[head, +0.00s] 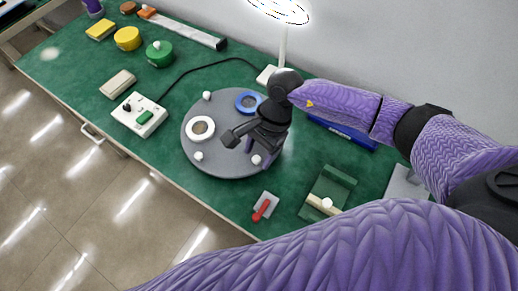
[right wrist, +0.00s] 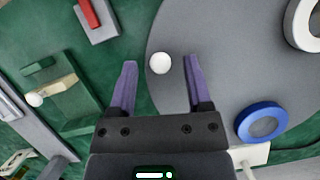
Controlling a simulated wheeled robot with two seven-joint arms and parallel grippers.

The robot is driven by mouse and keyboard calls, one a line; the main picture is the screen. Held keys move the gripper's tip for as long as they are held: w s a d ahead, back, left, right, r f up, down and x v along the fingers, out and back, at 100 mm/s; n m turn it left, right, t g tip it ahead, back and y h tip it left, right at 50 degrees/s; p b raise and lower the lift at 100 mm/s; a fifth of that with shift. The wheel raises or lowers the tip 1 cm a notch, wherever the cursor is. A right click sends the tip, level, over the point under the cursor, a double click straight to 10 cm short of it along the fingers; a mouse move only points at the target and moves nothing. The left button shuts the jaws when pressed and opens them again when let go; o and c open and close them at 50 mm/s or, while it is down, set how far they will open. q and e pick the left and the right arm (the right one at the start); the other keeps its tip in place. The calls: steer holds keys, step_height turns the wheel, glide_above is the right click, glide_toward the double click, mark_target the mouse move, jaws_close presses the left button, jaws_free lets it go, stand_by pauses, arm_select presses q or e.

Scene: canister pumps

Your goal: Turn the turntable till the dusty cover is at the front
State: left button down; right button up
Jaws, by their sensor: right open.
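The turntable (head: 222,164) is a grey disc on the green table, with several white knobs near its rim. A white ring-shaped piece (head: 200,128) lies on its left part and a blue ring (head: 248,102) on its back part. Both also show at the right of the right wrist view. I cannot tell by dust which piece is the dusty cover. My right gripper (right wrist: 160,60) is open over the turntable's front-right rim, with a white knob (right wrist: 159,64) between its fingers in the picture; contact cannot be told. In the head view the arm partly hides the disc. My left gripper is out of view.
A white control box (head: 138,115) stands left of the turntable. A red-handled piece (head: 263,207) and a green holder (head: 335,185) sit at the front right. A blue tray (head: 345,137) lies behind my right arm.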

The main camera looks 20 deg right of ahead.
jaws_close()
stand_by(1.4)
